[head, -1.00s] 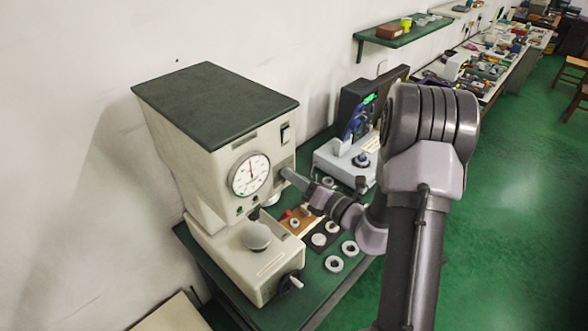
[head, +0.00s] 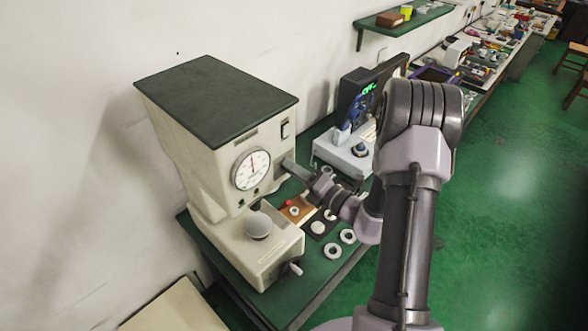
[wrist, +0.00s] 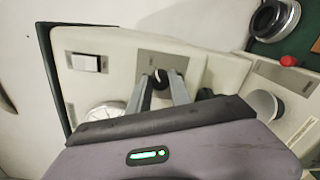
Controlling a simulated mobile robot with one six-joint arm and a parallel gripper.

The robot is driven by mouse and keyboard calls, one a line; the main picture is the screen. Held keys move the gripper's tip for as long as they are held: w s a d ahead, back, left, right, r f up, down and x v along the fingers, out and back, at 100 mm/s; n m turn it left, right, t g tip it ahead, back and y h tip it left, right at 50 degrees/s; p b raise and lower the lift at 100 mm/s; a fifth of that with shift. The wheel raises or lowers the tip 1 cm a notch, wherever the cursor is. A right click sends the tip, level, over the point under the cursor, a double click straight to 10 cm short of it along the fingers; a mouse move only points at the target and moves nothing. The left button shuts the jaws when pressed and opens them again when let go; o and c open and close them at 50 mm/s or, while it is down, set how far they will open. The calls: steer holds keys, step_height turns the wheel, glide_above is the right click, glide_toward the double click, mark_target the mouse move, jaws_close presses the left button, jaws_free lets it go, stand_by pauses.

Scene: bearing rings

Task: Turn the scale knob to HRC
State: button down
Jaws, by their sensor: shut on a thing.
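The hardness tester (head: 215,150), a cream box with a dark top, stands on the green bench against the wall. Its round dial (head: 251,169) faces front. In the wrist view the dark scale knob (wrist: 160,78) sits on a grey plate (wrist: 150,66) on the tester's face, between my two fingertips. My gripper (wrist: 161,84) is shut on the knob. In the head view my gripper (head: 290,166) reaches the tester's face just right of the dial. The plate's lettering and the knob's pointer are too small to read.
A white rocker switch (wrist: 86,63) and the dial (wrist: 106,111) lie close to my fingers. The anvil (head: 258,225) stands below the dial. Several rings (head: 348,236) lie on the bench, and a grey-blue instrument (head: 350,150) stands behind my arm.

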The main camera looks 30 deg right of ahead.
steer(key=c, duration=1.2)
jaws_free()
steer(key=shift+s, duration=0.1)
steer(key=b+v, duration=0.2)
steer(key=v, duration=1.5)
steer(key=shift+s+d, duration=0.1)
steer(key=shift+s, duration=0.05)
